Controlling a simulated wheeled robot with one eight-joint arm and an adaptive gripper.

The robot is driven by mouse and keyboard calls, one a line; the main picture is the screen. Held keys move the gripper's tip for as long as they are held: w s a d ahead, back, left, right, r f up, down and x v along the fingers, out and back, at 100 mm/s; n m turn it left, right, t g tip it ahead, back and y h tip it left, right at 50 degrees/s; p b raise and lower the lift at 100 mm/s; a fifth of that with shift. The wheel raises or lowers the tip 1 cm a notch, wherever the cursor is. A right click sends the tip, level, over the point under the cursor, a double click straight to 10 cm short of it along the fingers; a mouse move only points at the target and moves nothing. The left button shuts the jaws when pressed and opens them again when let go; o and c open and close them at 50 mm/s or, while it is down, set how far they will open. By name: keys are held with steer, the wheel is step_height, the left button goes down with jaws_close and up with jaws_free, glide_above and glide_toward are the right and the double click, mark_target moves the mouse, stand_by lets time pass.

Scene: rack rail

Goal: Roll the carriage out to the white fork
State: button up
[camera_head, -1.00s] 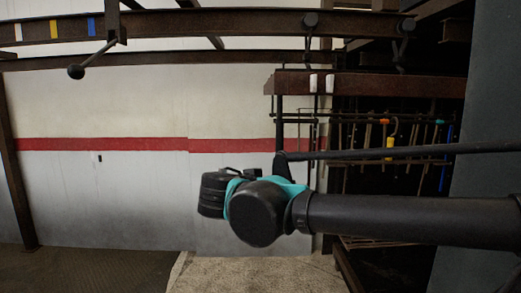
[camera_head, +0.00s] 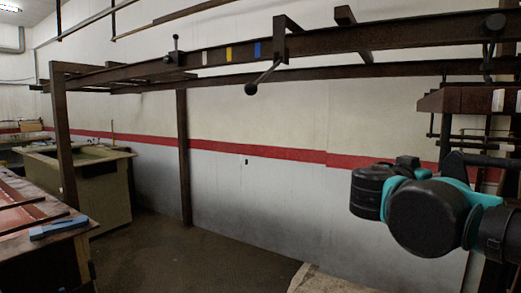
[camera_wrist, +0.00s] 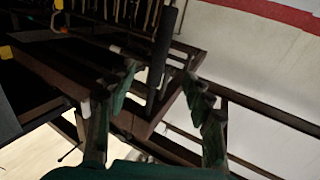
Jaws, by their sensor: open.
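A rusty brown carriage (camera_head: 455,101) hangs under the overhead rail (camera_head: 385,37) at the right edge of the head view, partly cut off. A black roller (camera_head: 495,22) and a hanger show above it. White, yellow and blue marks sit on the rail, the white mark (camera_head: 205,57) furthest left. I cannot make out a fork at that mark. My gripper (camera_wrist: 160,78) is open in the wrist view, its green fingers apart. A dark upright bar (camera_wrist: 165,50) shows between and beyond them; I cannot tell whether they touch it. In the head view my arm is below the carriage.
A lever with a black ball (camera_head: 250,88) hangs from the rail near the blue mark. A brown post (camera_head: 184,155) stands against the wall. A greenish cabinet (camera_head: 95,205) and a bench with a blue block (camera_head: 58,228) stand at left. The floor between is clear.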

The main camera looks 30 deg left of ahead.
mark_target(442, 166)
steer(key=shift+x, duration=4.75)
jaws_close()
